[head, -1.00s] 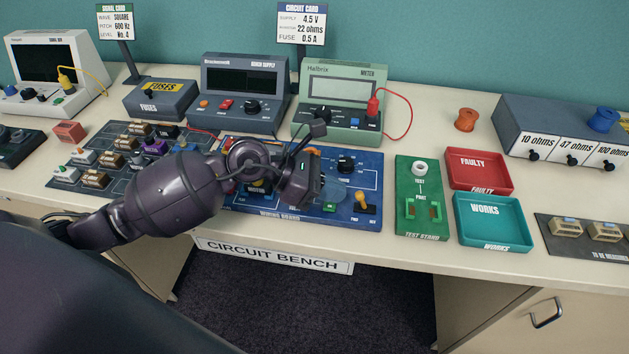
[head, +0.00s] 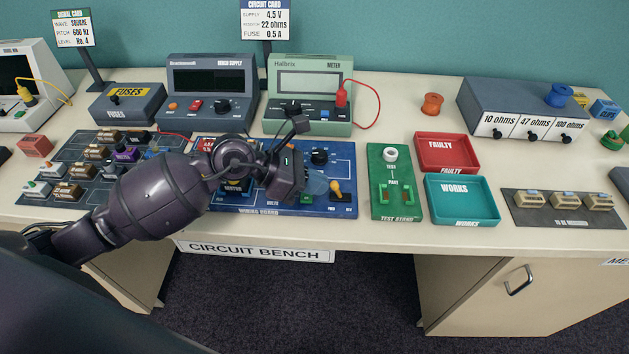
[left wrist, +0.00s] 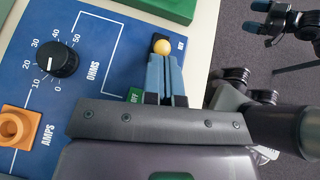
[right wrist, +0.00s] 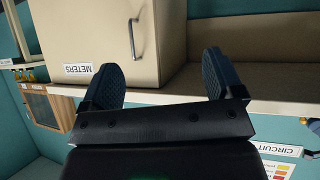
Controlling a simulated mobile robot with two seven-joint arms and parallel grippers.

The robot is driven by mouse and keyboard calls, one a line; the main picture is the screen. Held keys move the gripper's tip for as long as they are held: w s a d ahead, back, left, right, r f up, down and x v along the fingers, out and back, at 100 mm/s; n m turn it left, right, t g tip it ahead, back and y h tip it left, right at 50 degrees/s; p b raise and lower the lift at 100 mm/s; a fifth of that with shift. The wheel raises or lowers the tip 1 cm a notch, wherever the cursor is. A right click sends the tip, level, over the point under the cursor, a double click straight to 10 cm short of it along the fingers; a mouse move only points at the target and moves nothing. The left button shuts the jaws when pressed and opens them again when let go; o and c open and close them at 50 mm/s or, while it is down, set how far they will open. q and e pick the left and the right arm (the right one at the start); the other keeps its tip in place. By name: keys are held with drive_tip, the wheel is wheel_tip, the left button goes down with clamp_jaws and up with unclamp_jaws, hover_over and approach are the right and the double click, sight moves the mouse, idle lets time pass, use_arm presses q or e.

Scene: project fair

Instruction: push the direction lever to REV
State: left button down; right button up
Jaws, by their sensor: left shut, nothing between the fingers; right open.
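The direction lever (head: 336,187) has a yellow ball knob and stands at the lower right of the blue wiring board (head: 345,156). My left gripper (head: 317,184) is shut and empty, low over the board on the lever's left side. Its fingers (left wrist: 166,62) hide the lever's base, and I cannot tell whether they touch it. My right gripper (right wrist: 158,75) is open and empty, away from the board.
The green test stand (head: 396,208) is just right of the board, with the red FAULTY tray (head: 448,169) and teal WORKS tray (head: 463,222) beyond. The ohms dial (left wrist: 58,58) is near my left fingers. The meter (head: 311,122) stands behind the board.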

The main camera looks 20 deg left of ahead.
sight(337, 184)
use_arm(q)
drive_tip(key=shift+r, duration=0.1)
drive_tip(key=shift+d+r+y+p, duration=0.15)
drive_tip(key=shift+y+p, duration=0.15)
drive_tip(key=shift+p, duration=0.3)
drive_tip(key=shift+w+r+p, duration=0.1)
drive_tip(key=shift+p, duration=0.4)
drive_tip(key=shift+d+y, duration=0.1)
drive_tip(key=shift+y, duration=0.2)
drive_tip(key=d+r+g+y+p, duration=0.1)
drive_tip(key=y+p, duration=0.1)
drive_tip(key=p, duration=0.2)
drive_tip(key=shift+w, duration=0.1)
drive_tip(key=shift+d+y+p, duration=0.1)
drive_tip(key=shift+y+p, duration=0.2)
drive_tip(key=shift+p, duration=0.15)
drive_tip(key=shift+w+d+y+p, duration=0.1)
drive_tip(key=shift+d+y+p, duration=0.2)
drive_tip(key=shift+y, duration=0.2)
drive_tip(key=shift+d+g, duration=0.1)
drive_tip(key=shift+g, duration=0.2)
drive_tip(key=shift+w+d+y, duration=0.1)
drive_tip(key=shift+d+y, duration=0.05)
drive_tip(key=shift+y, duration=0.15)
use_arm(e)
wheel_tip(337, 184, up, 8)
drive_tip(key=shift+d+r, duration=0.15)
drive_tip(key=shift+r, duration=0.05)
